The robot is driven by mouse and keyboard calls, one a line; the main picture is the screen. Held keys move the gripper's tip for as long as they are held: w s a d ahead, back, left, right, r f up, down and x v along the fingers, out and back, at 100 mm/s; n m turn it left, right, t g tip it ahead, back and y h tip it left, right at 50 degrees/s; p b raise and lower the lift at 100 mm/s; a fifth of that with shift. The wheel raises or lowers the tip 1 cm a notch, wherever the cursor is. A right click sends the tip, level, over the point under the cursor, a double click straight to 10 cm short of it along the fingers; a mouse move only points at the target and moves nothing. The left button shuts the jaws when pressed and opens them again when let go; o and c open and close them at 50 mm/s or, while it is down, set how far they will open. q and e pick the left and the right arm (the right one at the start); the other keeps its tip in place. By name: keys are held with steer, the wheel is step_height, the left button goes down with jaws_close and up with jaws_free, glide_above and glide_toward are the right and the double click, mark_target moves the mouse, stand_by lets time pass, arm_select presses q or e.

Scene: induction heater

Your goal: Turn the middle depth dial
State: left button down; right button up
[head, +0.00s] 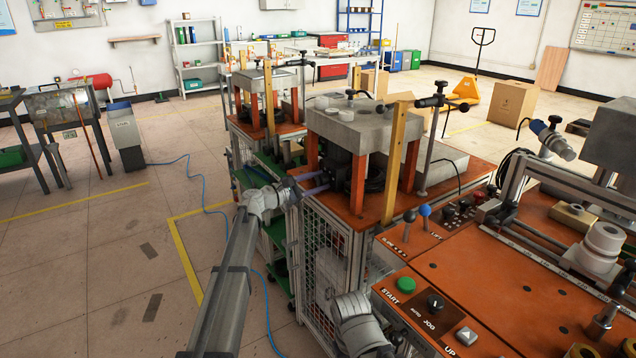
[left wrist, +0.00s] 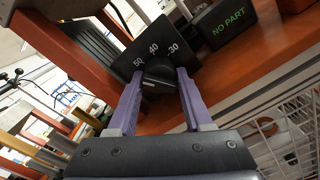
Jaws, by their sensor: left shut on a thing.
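A black dial (left wrist: 159,76) sits on a dark plate (left wrist: 116,50) marked 50, 40 and 30 in the left wrist view. A short pale mark shows on the dial's face, toward the left. My left gripper (left wrist: 158,78) has its two purple fingers on either side of the dial and is shut on it. In the head view my left gripper (head: 318,183) reaches the left side of the orange-topped machine (head: 360,212); the dial is too small and covered to make out there. Other depth dials cannot be told apart. My right gripper is out of view.
A dark box reading "NO PART" (left wrist: 224,24) stands right of the dial. Orange posts (head: 388,195) and a grey block (head: 355,125) rise above the machine top. A control panel with a green START button (head: 406,285) is nearer.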

arm_select(q)
steer(key=shift+c, duration=1.8)
jaws_free()
steer(key=shift+s, duration=0.1)
